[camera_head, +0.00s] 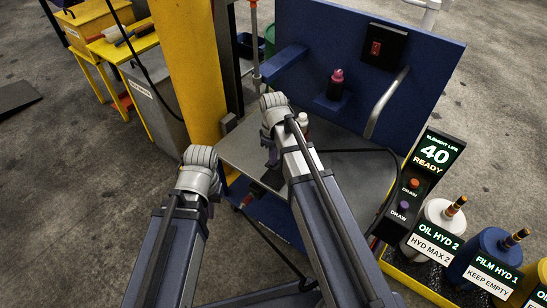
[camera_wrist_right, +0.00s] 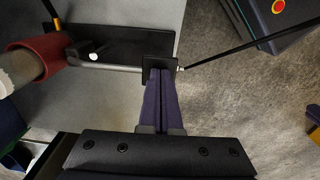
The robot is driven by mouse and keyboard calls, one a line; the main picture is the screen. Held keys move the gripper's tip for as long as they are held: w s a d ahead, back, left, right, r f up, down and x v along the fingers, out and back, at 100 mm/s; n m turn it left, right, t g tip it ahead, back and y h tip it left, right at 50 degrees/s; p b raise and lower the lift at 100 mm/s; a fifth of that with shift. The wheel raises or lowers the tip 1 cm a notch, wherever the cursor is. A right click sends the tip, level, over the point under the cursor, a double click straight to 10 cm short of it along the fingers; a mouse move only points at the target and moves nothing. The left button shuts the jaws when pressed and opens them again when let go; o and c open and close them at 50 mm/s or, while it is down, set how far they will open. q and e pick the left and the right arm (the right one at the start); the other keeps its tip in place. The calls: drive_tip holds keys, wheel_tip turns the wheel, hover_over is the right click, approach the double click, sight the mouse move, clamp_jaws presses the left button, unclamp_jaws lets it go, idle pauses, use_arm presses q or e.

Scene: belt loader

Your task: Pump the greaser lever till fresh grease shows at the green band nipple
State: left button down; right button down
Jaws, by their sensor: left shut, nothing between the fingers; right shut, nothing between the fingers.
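In the right wrist view a grey rod (camera_wrist_right: 110,67) runs from a red collar (camera_wrist_right: 38,60) to a black block (camera_wrist_right: 160,69). I cannot tell which part is the greaser lever. My right gripper (camera_wrist_right: 160,78) is shut and empty, its purple fingertips at the black block; I cannot tell if they touch it. In the head view my right gripper (camera_head: 272,156) points down over the grey bench top (camera_head: 345,165), partly hidden by its arm. My left gripper (camera_head: 212,188) is shut and empty, left of the bench, its fingers mostly hidden. I cannot make out a green band nipple or grease.
A blue back panel (camera_head: 430,60) with a red switch (camera_head: 375,48) rises behind the bench. A pink-capped bottle (camera_head: 336,85) stands on its small shelf. A yellow post (camera_head: 185,65) is close on the left. A display reading 40 READY (camera_head: 436,153) and labelled containers stand right.

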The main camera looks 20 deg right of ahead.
sight(271, 168)
drive_tip(key=f+b, duration=0.1)
drive_tip(key=f+t+h+b, duration=0.1)
drive_tip(key=f+b, duration=0.1)
drive_tip(key=s+a+f+h+b, duration=0.1)
drive_tip(key=b, duration=0.1)
drive_tip(key=shift+f+t, duration=0.3)
drive_tip(key=shift+t, duration=0.1)
drive_tip(key=shift+w+f+b, duration=0.1)
drive_tip(key=shift+f+b, duration=0.4)
drive_tip(key=shift+b, duration=0.2)
drive_tip(key=shift+p+v, duration=0.85)
drive_tip(key=s+a+p+v, duration=0.1)
drive_tip(key=p+v, duration=1)
drive_tip(key=v, duration=0.1)
drive_tip(key=shift+a+p, duration=0.2)
drive_tip(key=shift+p, duration=0.1)
